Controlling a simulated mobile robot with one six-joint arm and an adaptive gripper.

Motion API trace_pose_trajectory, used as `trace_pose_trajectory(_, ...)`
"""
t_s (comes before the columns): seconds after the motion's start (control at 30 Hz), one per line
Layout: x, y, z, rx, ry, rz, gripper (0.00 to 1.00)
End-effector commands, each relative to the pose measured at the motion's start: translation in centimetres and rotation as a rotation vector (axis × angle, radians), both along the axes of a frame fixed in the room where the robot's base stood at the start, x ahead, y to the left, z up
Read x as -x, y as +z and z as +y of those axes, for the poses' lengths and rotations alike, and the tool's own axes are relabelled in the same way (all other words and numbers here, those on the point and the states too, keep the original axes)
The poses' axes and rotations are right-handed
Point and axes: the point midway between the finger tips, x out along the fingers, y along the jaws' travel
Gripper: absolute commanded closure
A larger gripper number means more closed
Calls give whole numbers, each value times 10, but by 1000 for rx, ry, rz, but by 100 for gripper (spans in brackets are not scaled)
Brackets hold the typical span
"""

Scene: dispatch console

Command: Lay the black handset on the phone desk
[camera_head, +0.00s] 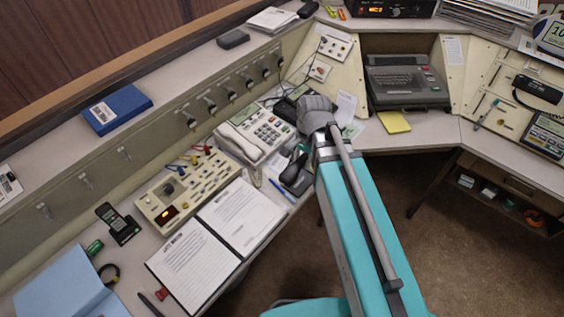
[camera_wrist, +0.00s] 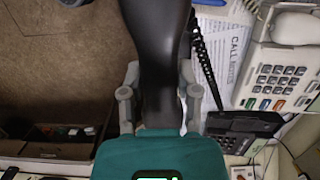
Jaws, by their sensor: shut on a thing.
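The black handset (camera_wrist: 158,45) is in my gripper (camera_wrist: 159,92), with a grey finger on each side of it in the wrist view. A coiled black cord (camera_wrist: 203,60) runs beside it. In the head view the handset (camera_head: 297,177) is partly hidden by my arm, over the near edge of the phone desk (camera_head: 137,252). I cannot tell its height above the desk.
A white desk phone (camera_head: 254,133) stands close to the handset. A control box (camera_head: 187,186) and an open binder (camera_head: 212,233) lie further left. A blue pen (camera_head: 281,191) lies near the handset. A grey keyboard machine (camera_head: 402,81) stands on the right-hand desk. Open floor lies below.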

Motion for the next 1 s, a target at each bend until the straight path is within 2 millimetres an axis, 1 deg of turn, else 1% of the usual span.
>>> trace_pose_trajectory(0.3, 0, 0, 1, -1, 0, -1, 100)
trace_pose_trajectory(0.47, -8, -4, 4, 0, 1, 0, 100)
trace_pose_trajectory(0.67, -32, -17, 15, 0, 3, 0, 100)
trace_pose_trajectory(1.0, -86, -44, 40, 0, 2, 0, 100)
